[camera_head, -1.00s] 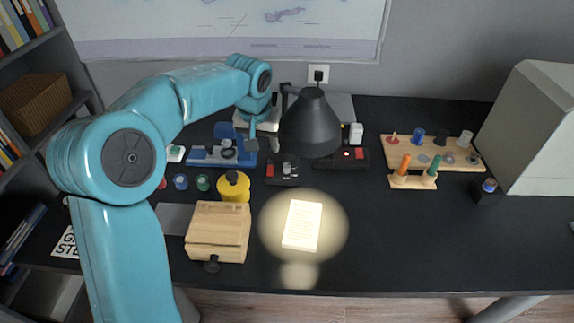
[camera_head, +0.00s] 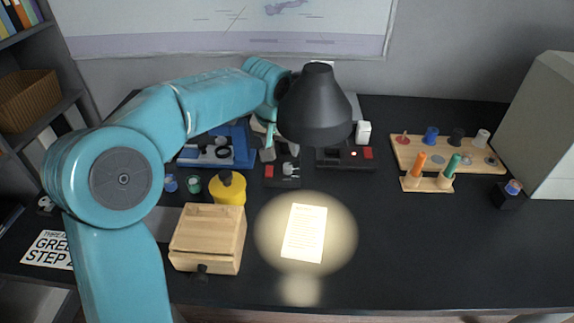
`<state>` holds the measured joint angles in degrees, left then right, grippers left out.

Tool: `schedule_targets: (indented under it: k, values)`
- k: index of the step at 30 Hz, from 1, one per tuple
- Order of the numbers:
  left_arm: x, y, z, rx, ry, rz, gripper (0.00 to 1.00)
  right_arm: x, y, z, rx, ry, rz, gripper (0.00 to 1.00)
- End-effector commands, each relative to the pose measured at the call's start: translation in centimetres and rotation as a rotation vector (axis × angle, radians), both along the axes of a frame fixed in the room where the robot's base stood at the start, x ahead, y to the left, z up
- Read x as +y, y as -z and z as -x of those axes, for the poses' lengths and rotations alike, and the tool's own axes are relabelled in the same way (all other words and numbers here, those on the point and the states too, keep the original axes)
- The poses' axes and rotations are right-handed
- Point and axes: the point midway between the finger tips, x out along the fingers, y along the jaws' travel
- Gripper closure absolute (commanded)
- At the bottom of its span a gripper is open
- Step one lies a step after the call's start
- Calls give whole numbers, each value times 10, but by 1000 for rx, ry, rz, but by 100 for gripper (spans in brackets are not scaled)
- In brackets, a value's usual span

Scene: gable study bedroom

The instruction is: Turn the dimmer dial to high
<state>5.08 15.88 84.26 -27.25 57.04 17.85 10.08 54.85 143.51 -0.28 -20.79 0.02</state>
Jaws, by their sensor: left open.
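My left arm reaches in from the left, over the desk. Its gripper (camera_head: 268,147) is open, pointing down beside the lamp shade, above the small black switch units; the shade hides part of its wrist. Below it is a black unit (camera_head: 284,174) with a red part and a small pale lever or knob. Another black unit (camera_head: 346,157) with red parts and a light spot sits behind the lamp. A small dark box (camera_head: 509,195) with a round knob stands at the right. I cannot tell which part is the dimmer dial or its setting. My right gripper is not in view.
The black lamp (camera_head: 318,105) lights a paper sheet (camera_head: 304,233). A wooden box (camera_head: 208,238), a yellow container (camera_head: 228,188) and a blue device (camera_head: 216,150) stand left. A wooden peg board (camera_head: 440,150) lies right. The desk's right front is clear.

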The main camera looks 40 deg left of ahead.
Motion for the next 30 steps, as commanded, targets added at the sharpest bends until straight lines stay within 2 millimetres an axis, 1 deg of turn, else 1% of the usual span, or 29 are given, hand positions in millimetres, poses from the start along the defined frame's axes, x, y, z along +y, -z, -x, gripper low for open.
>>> schedule_targets:
  k: [1,6,9,12,15,18,25,26,27,29,30]
  values:
    - [2,14,-4,6,0,1,48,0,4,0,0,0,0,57]
    - [6,50,-19,6,-1,1,48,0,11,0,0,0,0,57]
    - [9,67,-26,5,-1,1,48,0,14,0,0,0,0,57]
    - [11,79,-33,4,-1,1,48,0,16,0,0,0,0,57]
    - [13,87,-37,2,-1,0,48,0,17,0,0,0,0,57]
    - [13,91,-38,2,-1,0,48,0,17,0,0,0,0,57]
    - [13,91,-39,1,-1,0,48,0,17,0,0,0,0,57]
    - [13,91,-39,1,-1,0,51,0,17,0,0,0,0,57]
    - [13,91,-39,1,-1,0,64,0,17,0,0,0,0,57]
    - [13,91,-39,1,-1,0,84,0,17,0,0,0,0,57]
    - [13,91,-39,1,-1,0,97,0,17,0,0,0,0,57]
